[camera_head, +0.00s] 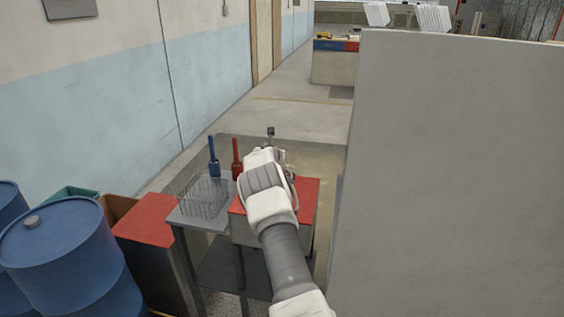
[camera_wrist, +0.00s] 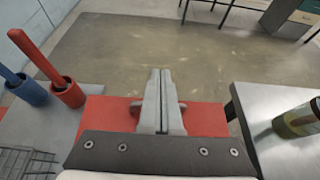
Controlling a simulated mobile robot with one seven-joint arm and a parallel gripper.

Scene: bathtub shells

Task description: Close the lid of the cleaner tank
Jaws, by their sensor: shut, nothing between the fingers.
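The cleaner tank appears as a grey box with a red lid (camera_head: 307,193) in the head view, partly hidden behind my arm. The red lid looks flat on top of the box, but I cannot tell whether it sits fully down. In the wrist view the red surface (camera_wrist: 205,118) lies below and on both sides of my fingers. My gripper (camera_wrist: 161,72) is shut and empty, over the red lid. I cannot tell if it touches the lid. In the head view the fingers are mostly hidden by the wrist.
A blue brush (camera_head: 213,160) and a red brush (camera_head: 237,158) stand in holders beside a wire rack (camera_head: 204,197) on the left. Another red-topped bin (camera_head: 148,218), blue drums (camera_head: 65,255) and a grey partition (camera_head: 450,170) flank me.

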